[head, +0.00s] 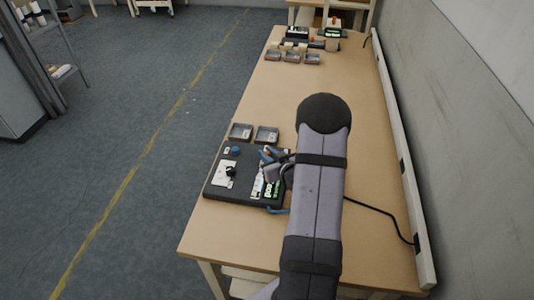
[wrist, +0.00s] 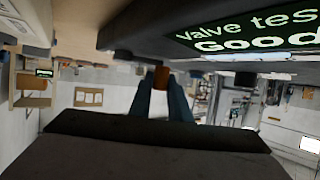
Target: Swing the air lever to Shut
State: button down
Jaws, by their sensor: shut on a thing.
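A dark control panel (head: 240,197) lies at the left edge of the table. My gripper (head: 267,153) is low over the panel's right side, its blue fingers partly hidden by my arm. In the wrist view my gripper (wrist: 161,84) is shut on a small orange-brown piece, which I take to be the air lever (wrist: 161,76). The lever's pivot, its angle and any Shut mark cannot be made out. A lit screen (wrist: 255,32) on the panel reads "Valve tes..." and "Good" in the wrist view.
The panel also carries a white plate with a black knob (head: 231,171) and a blue knob (head: 236,151). Two small trays (head: 254,133) stand just behind it. A black cable (head: 375,209) runs right to a wall strip. The middle of the table (head: 290,90) is clear.

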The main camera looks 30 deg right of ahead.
aim_at(269, 155)
jog(key=shift+s+n+y, duration=0.1)
jog(key=shift+n+y, duration=0.2)
dwell(0.4)
jog(key=c, duration=1.7)
grip_release()
jog(key=shift+o, duration=0.2)
jog(key=b+v, duration=0.1)
jog(key=v, duration=0.4)
jog(key=shift+s+r, duration=0.1)
jog(key=shift+s, duration=0.2)
jog(key=shift+v, duration=0.9)
